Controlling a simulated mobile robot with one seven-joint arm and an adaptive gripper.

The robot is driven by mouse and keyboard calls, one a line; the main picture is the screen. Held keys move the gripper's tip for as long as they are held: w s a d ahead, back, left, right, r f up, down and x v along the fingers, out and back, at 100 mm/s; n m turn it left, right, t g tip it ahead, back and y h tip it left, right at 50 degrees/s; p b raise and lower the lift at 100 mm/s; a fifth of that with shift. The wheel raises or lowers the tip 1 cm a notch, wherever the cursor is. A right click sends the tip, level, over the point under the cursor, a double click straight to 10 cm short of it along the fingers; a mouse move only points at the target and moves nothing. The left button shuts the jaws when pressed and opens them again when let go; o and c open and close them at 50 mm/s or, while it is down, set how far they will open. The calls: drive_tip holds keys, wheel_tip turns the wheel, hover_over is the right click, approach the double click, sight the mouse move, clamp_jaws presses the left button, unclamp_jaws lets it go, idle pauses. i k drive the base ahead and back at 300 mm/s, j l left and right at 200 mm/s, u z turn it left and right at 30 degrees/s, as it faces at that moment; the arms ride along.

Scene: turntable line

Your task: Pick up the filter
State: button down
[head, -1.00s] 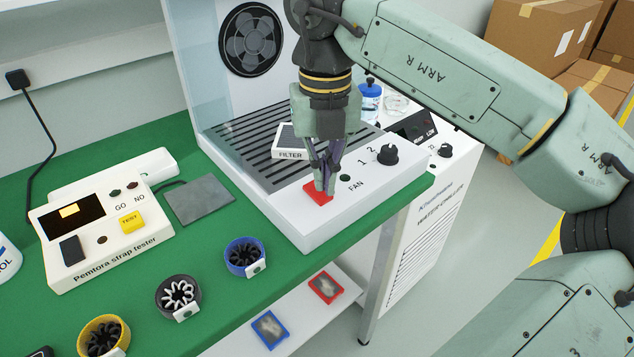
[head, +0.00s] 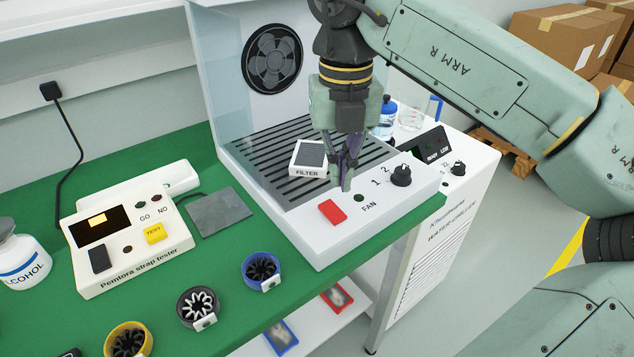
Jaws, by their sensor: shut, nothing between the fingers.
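The filter (head: 310,155) is a small white-framed block with a dark grey panel and the label FILTER. It lies on the dark slotted grille (head: 262,153) of the white fan unit (head: 310,228). My gripper (head: 346,186) points down, shut and empty, just right of the filter and above the unit's front panel. Its fingertips are apart from the filter. A red switch (head: 332,211) sits on the front panel, to the lower left of the fingertips, fully in view.
A knob (head: 400,175) stands right of my gripper. The black fan (head: 272,59) is in the back wall. A strap tester (head: 130,240) and several ringed cups, one blue-rimmed (head: 262,268), occupy the green bench. A blue-capped bottle (head: 387,117) stands behind the gripper.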

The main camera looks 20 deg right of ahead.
sight(308, 160)
drive_tip(key=k, duration=1)
